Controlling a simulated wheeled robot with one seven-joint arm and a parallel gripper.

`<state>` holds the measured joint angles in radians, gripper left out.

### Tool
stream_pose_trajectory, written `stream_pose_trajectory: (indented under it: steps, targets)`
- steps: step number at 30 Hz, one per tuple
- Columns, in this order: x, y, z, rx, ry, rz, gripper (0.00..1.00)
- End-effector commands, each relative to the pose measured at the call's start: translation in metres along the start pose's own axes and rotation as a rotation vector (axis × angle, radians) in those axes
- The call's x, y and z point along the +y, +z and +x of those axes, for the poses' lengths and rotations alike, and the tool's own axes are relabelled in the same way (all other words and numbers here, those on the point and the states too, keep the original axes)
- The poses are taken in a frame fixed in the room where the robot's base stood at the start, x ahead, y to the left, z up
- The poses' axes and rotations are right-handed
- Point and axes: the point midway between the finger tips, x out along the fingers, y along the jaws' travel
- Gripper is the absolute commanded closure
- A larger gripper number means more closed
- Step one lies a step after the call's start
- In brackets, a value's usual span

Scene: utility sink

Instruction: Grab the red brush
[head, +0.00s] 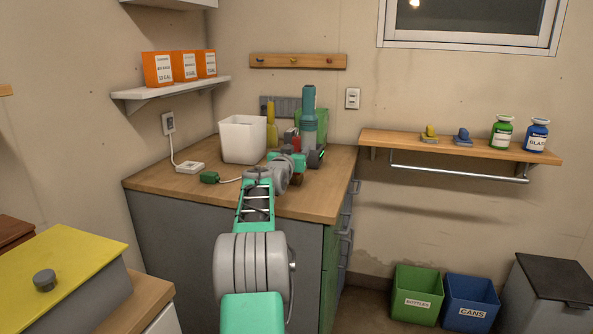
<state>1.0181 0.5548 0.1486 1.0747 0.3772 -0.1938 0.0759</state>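A small red patch (291,137) shows on the wooden counter (300,205), just left of a tall teal cylinder (309,108). It may be the red brush, but it is small and partly covered, so I cannot tell for sure. My arm reaches over the counter toward this cluster. My gripper (317,156) is at the far end of the arm, close to the base of the teal cylinder. Its fingers are too small and hidden to show whether they are open or shut, or whether they touch anything.
A white bin (243,139) and a yellow bottle (272,124) stand left of the red patch. A green object (320,122) stands behind the cylinder. A white adapter (190,167) and a green plug (209,177) lie at the left. The counter's front right is clear.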

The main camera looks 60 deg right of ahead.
Motion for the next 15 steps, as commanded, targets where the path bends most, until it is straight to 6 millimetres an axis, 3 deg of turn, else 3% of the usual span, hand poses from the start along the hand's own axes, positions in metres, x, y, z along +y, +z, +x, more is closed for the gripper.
stream_pose_trajectory:
  steps: [15]
  targets:
    - [0.0002,0.0003,-0.0003,-0.001,0.000,0.000,0.94]
